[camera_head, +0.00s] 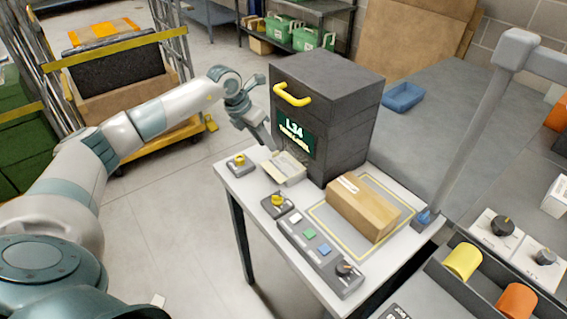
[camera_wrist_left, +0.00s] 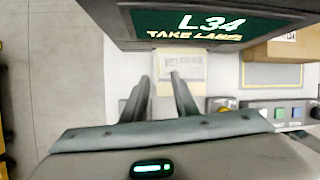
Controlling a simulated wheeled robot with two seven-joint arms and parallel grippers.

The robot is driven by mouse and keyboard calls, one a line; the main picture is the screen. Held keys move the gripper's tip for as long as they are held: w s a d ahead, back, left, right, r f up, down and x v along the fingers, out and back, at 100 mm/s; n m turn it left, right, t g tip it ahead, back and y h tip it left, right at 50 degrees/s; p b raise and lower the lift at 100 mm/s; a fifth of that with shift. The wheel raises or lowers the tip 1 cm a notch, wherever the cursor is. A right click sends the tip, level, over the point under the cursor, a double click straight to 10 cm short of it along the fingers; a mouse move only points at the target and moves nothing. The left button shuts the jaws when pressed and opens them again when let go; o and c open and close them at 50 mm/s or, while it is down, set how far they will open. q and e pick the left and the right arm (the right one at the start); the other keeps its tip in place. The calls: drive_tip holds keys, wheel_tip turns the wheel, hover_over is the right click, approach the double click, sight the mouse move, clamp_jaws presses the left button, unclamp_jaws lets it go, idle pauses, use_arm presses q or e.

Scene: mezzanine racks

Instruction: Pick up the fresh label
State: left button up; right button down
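The fresh label (camera_wrist_left: 182,72) is a pale yellowish sheet with grey print, at the foot of the dark printer. In the head view, a pale cream piece (camera_head: 287,168) shows at that place; I cannot tell label from tray there. The black printer (camera_head: 335,100) has a yellow handle and a green screen (camera_head: 294,138) reading L34, with TAKE LABEL in the wrist view. My left gripper (camera_head: 270,148) is at the printer's front left, just over the label. Its two fingers (camera_wrist_left: 160,78) are apart, with the label's near part between and beyond them. My right gripper is not in view.
A cardboard box (camera_head: 362,208) lies on the yellow-outlined pad right of the printer. A button panel (camera_head: 320,250) and knob boxes (camera_head: 278,204) line the table's front. A grey post (camera_head: 470,130) rises at right. A cart (camera_head: 115,85) stands behind my left arm.

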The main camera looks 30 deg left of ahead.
sight(275, 157)
use_arm(q)
drive_tip(key=shift+w+d+f+p, duration=0.1)
drive_tip(key=shift+f+p, duration=0.2)
drive_tip(key=p+x, duration=0.1)
drive_tip(key=x, duration=0.2)
drive_tip(key=shift+p, duration=0.35)
drive_tip(key=shift+w+f, duration=0.1)
drive_tip(key=shift+f, duration=0.5)
clamp_jaws()
